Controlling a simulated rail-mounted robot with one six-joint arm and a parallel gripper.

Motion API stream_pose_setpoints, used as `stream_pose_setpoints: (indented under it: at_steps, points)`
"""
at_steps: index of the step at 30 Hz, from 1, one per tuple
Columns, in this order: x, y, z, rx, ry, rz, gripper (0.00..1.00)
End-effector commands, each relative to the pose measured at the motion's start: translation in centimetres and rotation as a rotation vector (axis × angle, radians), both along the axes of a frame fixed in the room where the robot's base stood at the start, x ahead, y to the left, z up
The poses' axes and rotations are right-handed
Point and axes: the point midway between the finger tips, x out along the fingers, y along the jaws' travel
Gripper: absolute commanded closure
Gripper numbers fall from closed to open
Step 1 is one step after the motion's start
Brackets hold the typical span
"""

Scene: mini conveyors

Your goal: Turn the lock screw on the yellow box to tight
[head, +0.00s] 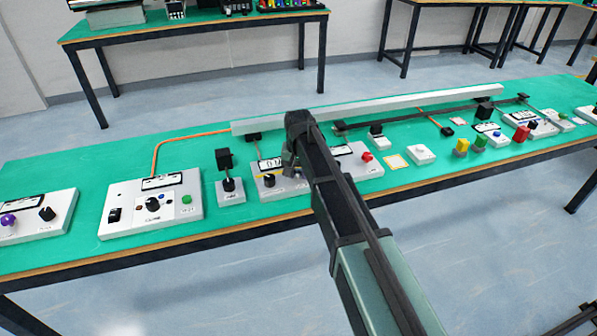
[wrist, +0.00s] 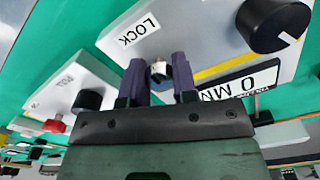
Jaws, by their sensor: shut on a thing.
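The box with the lock screw is a pale panel (wrist: 205,35) with a yellow stripe and a "LOCK" label (wrist: 140,30). It also shows in the head view (head: 289,190), partly hidden by my arm. The lock screw (wrist: 158,69) is a small metallic piece beside the label, between the two dark purple fingers of my gripper (wrist: 158,60). The gripper is shut on the screw from both sides. The fingers hide much of the screw, and its turn angle cannot be told. In the head view my arm hides the fingertips and the screw.
A black knob (wrist: 272,25) with a white mark and a "0 MM" display (wrist: 240,82) share the panel. A neighbouring panel (wrist: 60,78) has a black knob and a red knob (wrist: 54,126). A black post switch (head: 227,172) stands to the left. Green tabletop lies between them.

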Motion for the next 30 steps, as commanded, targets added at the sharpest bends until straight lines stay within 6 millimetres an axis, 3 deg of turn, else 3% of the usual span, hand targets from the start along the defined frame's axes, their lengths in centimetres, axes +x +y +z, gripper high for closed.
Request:
stream_pose_setpoints:
  at_steps: [14, 15, 19, 30]
  points:
    - [-0.05, -0.01, -0.02, 0.0, 0.001, -0.018, 0.97]
    - [-0.05, -0.01, -0.02, 0.0, 0.001, -0.018, 0.7]
    - [-0.04, -0.01, -0.02, 0.0, 0.001, -0.018, 0.5]
    - [-0.01, -0.01, 0.72, 0.0, 0.0, -0.017, 0.48]
